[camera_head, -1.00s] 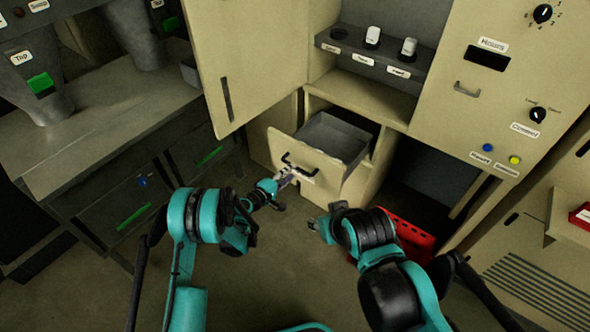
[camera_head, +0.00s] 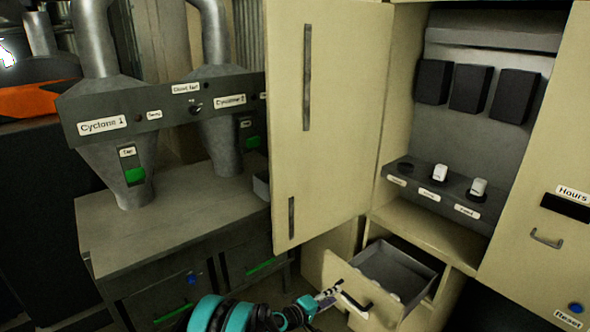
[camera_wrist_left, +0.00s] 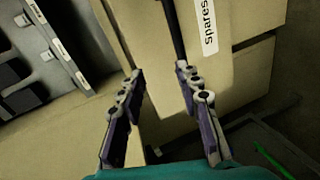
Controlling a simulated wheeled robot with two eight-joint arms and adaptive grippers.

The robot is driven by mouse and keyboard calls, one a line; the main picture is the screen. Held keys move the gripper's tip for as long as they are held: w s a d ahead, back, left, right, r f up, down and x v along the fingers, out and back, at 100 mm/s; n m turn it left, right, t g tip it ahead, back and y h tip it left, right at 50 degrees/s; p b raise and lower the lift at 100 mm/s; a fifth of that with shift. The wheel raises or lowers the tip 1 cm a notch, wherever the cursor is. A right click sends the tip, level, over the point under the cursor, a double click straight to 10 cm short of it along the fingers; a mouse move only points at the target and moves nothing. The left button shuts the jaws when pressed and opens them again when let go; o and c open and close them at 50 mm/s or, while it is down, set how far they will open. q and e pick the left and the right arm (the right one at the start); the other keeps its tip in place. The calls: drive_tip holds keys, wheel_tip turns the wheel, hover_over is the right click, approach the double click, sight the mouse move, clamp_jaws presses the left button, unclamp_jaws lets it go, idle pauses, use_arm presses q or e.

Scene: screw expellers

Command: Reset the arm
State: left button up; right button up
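My left gripper (camera_head: 328,297) is at the front of the pulled-out cream drawer (camera_head: 335,270), close to its black handle (camera_head: 355,303). In the left wrist view the fingers of my left gripper (camera_wrist_left: 160,73) are apart with nothing between them. A cream panel with a "Spares" label (camera_wrist_left: 210,27) and a dark bar-shaped handle (camera_wrist_left: 175,25) lies just beyond the fingertips. I cannot tell whether a fingertip touches it. My left arm (camera_head: 235,315) shows at the bottom edge. My right arm and gripper are out of view.
A tall cream cabinet door (camera_head: 335,120) stands open above the drawer. Behind it is a dark shelf with white fuses (camera_head: 440,173). Cyclone funnels (camera_head: 125,150) stand on a grey bench (camera_head: 110,235) at left. A panel with a blue reset button (camera_head: 576,308) is at right.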

use_arm(q)
drive_tip(key=s+a+r+m+g+y, duration=0.1)
drive_tip(key=s+a+r+m+y, duration=0.15)
drive_tip(key=s+a+r, duration=0.5)
drive_tip(key=s+a+r+m+y, duration=0.2)
drive_tip(key=s+a+r+y, duration=0.15)
drive_tip(key=a+r, duration=0.55)
drive_tip(key=s+a+m+y, duration=0.1)
drive_tip(key=s+a+y, duration=0.1)
drive_tip(key=s+a, duration=0.5)
drive_tip(key=s+a+m+g+y, duration=0.1)
drive_tip(key=s+a+y, duration=0.2)
drive_tip(key=s+a, duration=0.5)
drive_tip(key=s, duration=0.7)
drive_tip(key=shift+r+y, duration=0.25)
drive_tip(key=shift+y, duration=0.05)
